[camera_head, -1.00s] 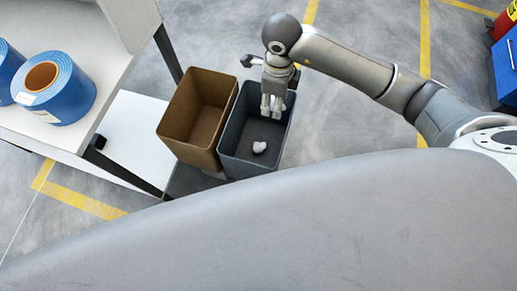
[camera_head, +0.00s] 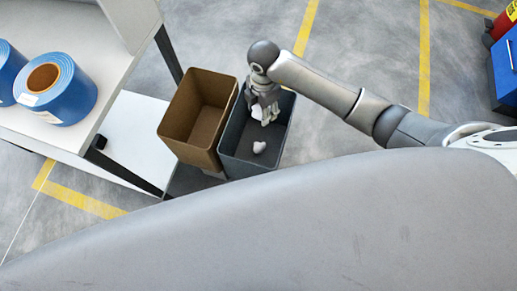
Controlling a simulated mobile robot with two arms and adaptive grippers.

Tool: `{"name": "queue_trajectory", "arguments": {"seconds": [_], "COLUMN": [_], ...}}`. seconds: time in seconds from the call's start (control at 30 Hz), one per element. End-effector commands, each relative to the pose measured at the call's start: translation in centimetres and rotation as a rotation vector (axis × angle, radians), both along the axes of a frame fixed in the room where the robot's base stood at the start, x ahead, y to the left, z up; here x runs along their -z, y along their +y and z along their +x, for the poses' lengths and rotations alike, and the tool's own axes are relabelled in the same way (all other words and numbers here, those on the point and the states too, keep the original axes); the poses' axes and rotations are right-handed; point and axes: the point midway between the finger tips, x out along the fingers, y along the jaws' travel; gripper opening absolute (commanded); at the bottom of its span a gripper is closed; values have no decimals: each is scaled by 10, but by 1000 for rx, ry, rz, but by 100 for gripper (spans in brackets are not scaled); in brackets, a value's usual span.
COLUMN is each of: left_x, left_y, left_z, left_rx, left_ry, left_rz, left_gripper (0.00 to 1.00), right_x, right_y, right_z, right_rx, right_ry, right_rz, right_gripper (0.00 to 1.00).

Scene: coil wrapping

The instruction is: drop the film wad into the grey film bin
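The grey film bin (camera_head: 228,158) stands on the floor at the picture's middle, open at the top. A small white wad (camera_head: 259,147) lies inside it, near its front. My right gripper (camera_head: 265,113) points down over the bin's opening, towards its back left. A second white lump, a film wad (camera_head: 256,112), shows between its fingers, which look shut on it; the fingers partly hide it. My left gripper is out of view.
A brown bin (camera_head: 181,147) stands close against the grey bin's left side. A white table (camera_head: 25,125) with blue film coils (camera_head: 72,98) is at the left. A blue cabinet (camera_head: 505,75) stands at the far right. Open floor lies behind the bins.

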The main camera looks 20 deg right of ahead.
Motion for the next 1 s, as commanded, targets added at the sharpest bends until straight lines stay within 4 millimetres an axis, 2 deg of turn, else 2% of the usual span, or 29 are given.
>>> {"name": "queue_trajectory", "arguments": {"seconds": [0.1,0.2,0.4,0.67,1.0], "left_x": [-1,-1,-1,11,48], "left_y": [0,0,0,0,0], "left_z": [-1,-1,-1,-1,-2], "left_rx": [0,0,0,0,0], "left_ry": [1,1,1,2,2], "left_rz": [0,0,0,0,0], "left_gripper": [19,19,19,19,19], "right_x": [10,16,23,36,72], "right_y": [2,4,4,5,5], "right_z": [-1,0,-1,-1,-1], "right_rx": [221,369,532,554,552], "right_ry": [3,2,2,1,0], "right_rz": [-1,1,-2,0,0], "right_gripper": [30,30,30,30,30]}}
